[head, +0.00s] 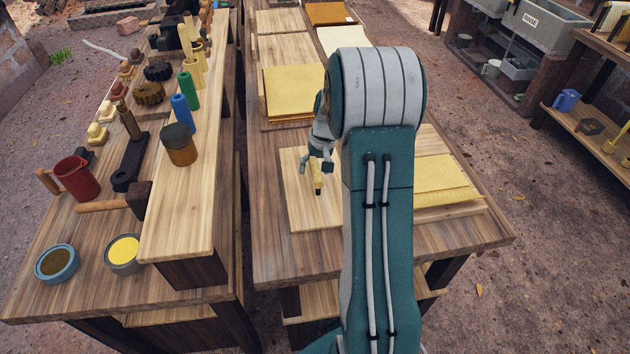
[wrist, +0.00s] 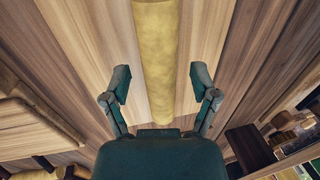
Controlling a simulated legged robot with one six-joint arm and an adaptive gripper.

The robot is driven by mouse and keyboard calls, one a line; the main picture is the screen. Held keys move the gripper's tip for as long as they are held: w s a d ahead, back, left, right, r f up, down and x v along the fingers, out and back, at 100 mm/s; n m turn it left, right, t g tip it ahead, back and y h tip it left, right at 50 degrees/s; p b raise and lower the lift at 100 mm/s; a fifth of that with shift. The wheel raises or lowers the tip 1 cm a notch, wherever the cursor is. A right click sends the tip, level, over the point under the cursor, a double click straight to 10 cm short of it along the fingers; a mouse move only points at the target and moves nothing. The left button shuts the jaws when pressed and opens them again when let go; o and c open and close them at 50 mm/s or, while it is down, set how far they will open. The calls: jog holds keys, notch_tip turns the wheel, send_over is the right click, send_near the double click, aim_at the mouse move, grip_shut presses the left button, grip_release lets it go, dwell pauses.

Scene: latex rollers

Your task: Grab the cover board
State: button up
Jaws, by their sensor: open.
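A flat pale wooden board (head: 298,208) lies on the right-hand table below my gripper (head: 318,166); I take it to be the cover board. A short yellow bar (head: 318,187) shows at my gripper, over the board. In the wrist view my gripper (wrist: 160,80) is open, its two fingers apart on either side of the long yellow bar (wrist: 156,45), with gaps on both sides. Wood grain fills the background there. I cannot tell whether the bar is fixed to the board. My arm hides the board's right part.
Yellow sheets (head: 293,92) lie on boards farther back, and another yellow sheet (head: 445,178) lies right of my arm. The left bench carries rollers, a red mug (head: 76,178) and open tins (head: 124,252). A gap separates bench and table.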

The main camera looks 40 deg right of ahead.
grip_shut()
jog(key=shift+r, duration=0.15)
